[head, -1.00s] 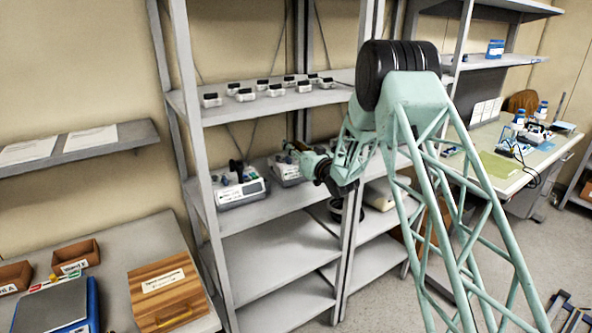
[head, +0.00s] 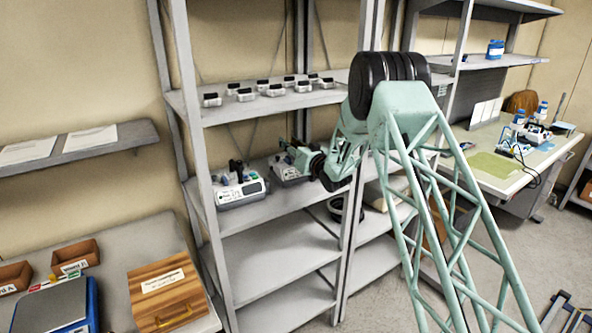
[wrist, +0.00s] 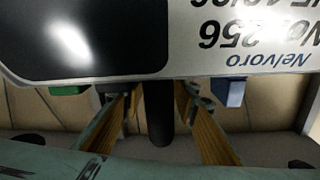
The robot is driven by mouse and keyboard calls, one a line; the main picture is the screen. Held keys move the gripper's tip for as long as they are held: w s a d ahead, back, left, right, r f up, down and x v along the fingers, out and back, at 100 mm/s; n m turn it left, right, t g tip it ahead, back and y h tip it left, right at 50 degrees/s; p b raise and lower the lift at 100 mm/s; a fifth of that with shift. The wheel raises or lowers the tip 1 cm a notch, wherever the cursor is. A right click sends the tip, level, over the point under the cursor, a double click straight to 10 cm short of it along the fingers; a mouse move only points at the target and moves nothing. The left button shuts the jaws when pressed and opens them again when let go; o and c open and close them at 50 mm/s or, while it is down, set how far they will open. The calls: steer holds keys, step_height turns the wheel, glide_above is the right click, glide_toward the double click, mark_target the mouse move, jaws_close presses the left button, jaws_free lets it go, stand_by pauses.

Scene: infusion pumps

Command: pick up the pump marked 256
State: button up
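The pump marked 256 (wrist: 250,50) fills the top of the wrist view, very close. Its label reads "No 256" and "Nelvoro" upside down, beside a dark screen. My gripper (wrist: 158,97) is open, with one brown-padded finger on each side of a black upright post (wrist: 159,115). I cannot tell whether either finger touches the post. In the head view my gripper (head: 287,152) is at the right-hand pump (head: 286,174) on the middle shelf and partly hides it. The number on that pump is too small to read there.
Another pump (head: 240,192) stands close by on the left of the same shelf. Several small devices line the shelf above (head: 230,114). The rack's front upright (head: 352,215) is right of my gripper. The lower shelf (head: 270,248) is largely clear.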

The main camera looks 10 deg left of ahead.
steer(key=shift+c, duration=0.8)
jaws_close()
steer(key=shift+r, duration=0.25)
step_height(320, 180, up, 10)
steer(key=p, duration=0.1)
steer(key=shift+f, duration=0.1)
stand_by(0.6)
